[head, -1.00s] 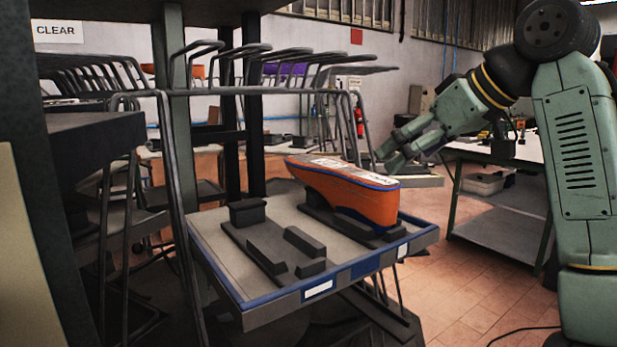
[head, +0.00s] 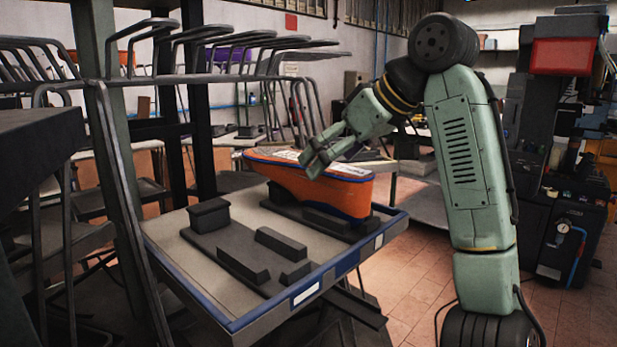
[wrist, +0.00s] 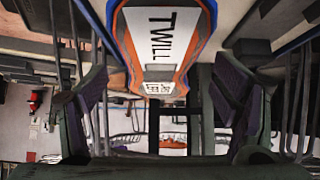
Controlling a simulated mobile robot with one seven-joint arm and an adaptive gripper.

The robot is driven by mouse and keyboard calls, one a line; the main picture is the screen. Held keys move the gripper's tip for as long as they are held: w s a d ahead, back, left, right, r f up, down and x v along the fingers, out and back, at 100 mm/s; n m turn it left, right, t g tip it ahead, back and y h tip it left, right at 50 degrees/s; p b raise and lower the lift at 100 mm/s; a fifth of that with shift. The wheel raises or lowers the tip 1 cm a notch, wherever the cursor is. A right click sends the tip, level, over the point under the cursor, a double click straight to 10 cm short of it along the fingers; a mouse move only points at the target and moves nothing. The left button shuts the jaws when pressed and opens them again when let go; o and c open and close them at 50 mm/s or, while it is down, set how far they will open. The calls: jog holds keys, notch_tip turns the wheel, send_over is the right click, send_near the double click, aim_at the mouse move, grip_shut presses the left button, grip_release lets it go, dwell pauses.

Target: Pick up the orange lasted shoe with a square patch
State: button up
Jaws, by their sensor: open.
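The orange lasted shoe (head: 320,192) with a blue edge lies on black supports at the back of a grey tray (head: 165,230). White labels are on its top. In the wrist view the shoe (wrist: 128,52) shows from above, with a large label reading "TWILL" and a smaller, squarish code label (wrist: 159,89). My gripper (head: 313,160) is at the shoe's top in the head view; contact cannot be told. In the wrist view my gripper (wrist: 160,100) has its fingers wide apart, one on each side of the shoe's line, with nothing held.
Empty black blocks (head: 281,243) stand on the tray's front half. A metal rack with bent bars (head: 225,75) rises behind and left of the tray. A dark machine (head: 560,150) stands at the right. Tiled floor is open between.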

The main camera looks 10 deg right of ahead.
aim_at(303, 183)
jog(key=p+x, duration=0.1)
jog(key=x, duration=0.4)
jog(key=shift+d, duration=0.2)
jog(key=shift+c, duration=0.5)
grip_shut()
dwell(0.3)
